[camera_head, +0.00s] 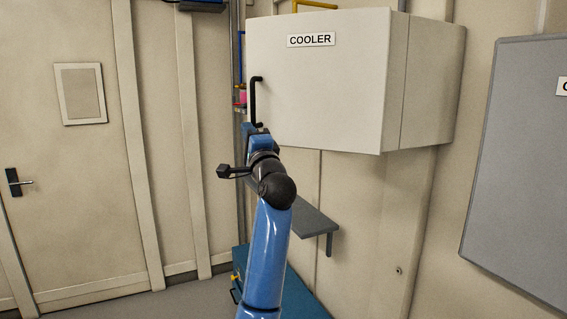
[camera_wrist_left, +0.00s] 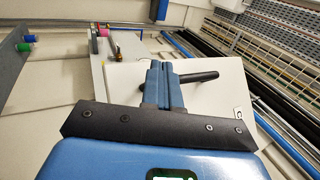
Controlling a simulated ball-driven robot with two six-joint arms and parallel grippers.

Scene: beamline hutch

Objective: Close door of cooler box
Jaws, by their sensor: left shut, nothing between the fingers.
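The cooler box (camera_head: 432,85) is a pale cabinet high on the wall in the head view. Its white door (camera_head: 330,90) faces me, with a "COOLER" label and a black upright bar handle (camera_head: 254,98) near its left edge. Whether a gap stands behind the door is hard to tell. My left gripper (camera_head: 257,129) is at the lower end of the handle. In the left wrist view the gripper's blue fingers (camera_wrist_left: 161,68) are together and empty. The dark handle (camera_wrist_left: 200,76) sticks out to their right, beside or behind them; contact is unclear. My right gripper is not in view.
A grey shelf (camera_head: 305,219) juts from the wall below the cooler. A blue chest (camera_head: 298,296) is on the floor under it. A grey board (camera_head: 522,165) hangs at right. A closed room door (camera_head: 68,180) is at left.

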